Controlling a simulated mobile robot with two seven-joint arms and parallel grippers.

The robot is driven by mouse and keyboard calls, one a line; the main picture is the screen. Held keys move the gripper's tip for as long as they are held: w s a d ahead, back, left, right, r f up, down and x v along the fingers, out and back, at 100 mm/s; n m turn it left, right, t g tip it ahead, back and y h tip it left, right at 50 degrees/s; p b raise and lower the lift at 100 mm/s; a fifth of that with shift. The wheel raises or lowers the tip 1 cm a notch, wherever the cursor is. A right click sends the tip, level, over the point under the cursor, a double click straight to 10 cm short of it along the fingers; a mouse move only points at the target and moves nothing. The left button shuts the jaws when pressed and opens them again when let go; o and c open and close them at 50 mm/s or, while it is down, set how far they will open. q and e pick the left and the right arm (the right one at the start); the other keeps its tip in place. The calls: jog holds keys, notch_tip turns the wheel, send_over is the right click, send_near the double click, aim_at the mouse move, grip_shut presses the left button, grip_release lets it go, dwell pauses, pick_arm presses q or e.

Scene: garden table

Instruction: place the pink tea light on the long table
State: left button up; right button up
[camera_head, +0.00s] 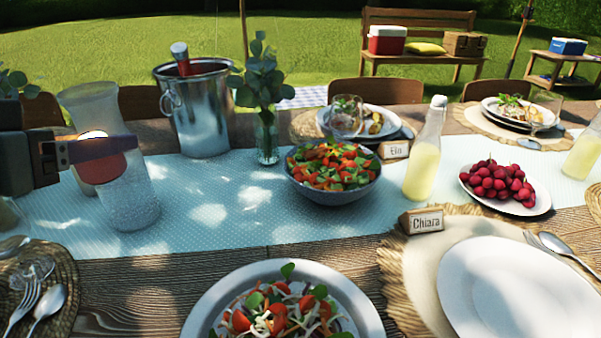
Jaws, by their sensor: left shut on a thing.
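The pink tea light (104,170) is at the left of the head view, a salmon-pink round body with a bright top. My left gripper (100,149) comes in from the left edge and is shut on it, with a dark finger across its middle. The tea light overlaps a clear textured glass vessel (130,205) in the picture; I cannot tell whether it is in front of the glass or within its mouth. The long wooden table (150,290) runs across the view under a pale blue runner (225,215). My right gripper is not in view.
A metal ice bucket (205,120) and a vase with leaves (266,140) stand right of the glass. Salad bowls (335,190), a lemonade bottle (423,165), a plate of red fruit (520,205) and place settings crowd the table. Bare runner lies right of the glass.

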pick_arm(q)
jog(key=b, duration=0.6)
send_over(158, 288)
notch_tip(158, 288, down, 16)
jog(key=shift+r, duration=0.1)
jog(key=shift+f+b, duration=1.2)
jog(key=shift+f, duration=0.9)
jog(key=shift+f, duration=0.1)
jog(key=o, duration=1.3)
jog(key=shift+o, duration=0.2)
